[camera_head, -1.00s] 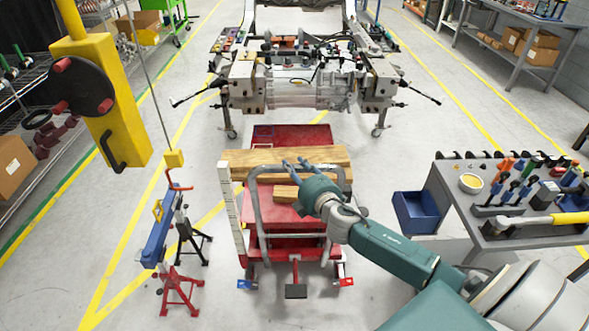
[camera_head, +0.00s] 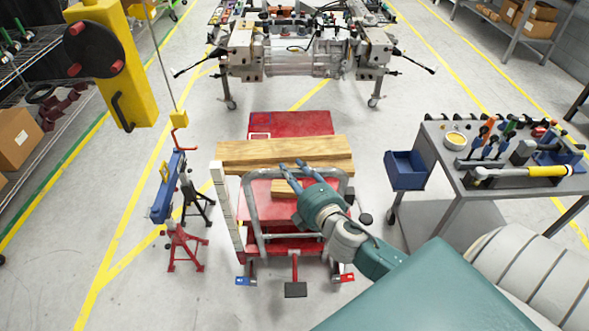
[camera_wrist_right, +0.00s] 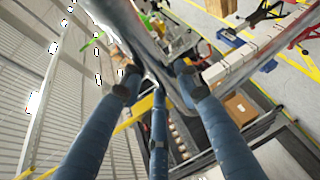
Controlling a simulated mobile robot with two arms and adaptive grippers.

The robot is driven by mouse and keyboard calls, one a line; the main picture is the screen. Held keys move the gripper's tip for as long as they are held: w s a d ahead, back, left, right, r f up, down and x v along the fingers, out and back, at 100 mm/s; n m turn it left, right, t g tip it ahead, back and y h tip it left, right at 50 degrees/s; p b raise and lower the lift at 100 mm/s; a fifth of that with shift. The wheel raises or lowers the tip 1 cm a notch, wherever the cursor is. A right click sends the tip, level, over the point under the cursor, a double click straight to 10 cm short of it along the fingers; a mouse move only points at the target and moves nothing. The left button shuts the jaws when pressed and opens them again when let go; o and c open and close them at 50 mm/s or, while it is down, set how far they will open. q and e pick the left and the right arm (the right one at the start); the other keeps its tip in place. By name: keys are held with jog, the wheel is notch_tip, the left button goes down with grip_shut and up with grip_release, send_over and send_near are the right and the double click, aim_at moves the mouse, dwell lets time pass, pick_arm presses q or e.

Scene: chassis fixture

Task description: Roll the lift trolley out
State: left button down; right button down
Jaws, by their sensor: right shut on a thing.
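The red lift trolley (camera_head: 291,124) stands on the floor in the middle of the head view, with wooden beams (camera_head: 240,153) across it. Its grey tubular push handle (camera_head: 253,212) faces me. My right gripper (camera_head: 290,172) is shut on the top bar of the handle, a little right of its middle. In the right wrist view the blue fingers (camera_wrist_right: 160,95) close around the grey bar. The trolley's far end lies just on my side of the chassis fixture (camera_head: 300,60), apart from it. My left gripper is not in view.
A tool cart (camera_head: 455,180) with a blue bin (camera_head: 406,170) stands close on the right. Red and black jack stands (camera_head: 186,248) and a blue-barred tool (camera_head: 165,190) are close on the left. A yellow hoist control (camera_head: 110,60) hangs at upper left. Floor between trolley and fixture is clear.

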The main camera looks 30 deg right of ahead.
jog(key=shift+w+d, duration=0.35)
jog(key=shift+w, duration=0.25)
jog(key=shift+f, duration=0.15)
jog(key=c, duration=1.4)
grip_release()
jog(key=shift+a, duration=0.1)
jog(key=shift+o, duration=0.7)
jog(key=shift+s+a, duration=0.1)
jog(key=shift+s, duration=0.15)
jog(key=v, duration=1.2)
jog(key=shift+s, duration=0.2)
jog(key=shift+a, duration=0.15)
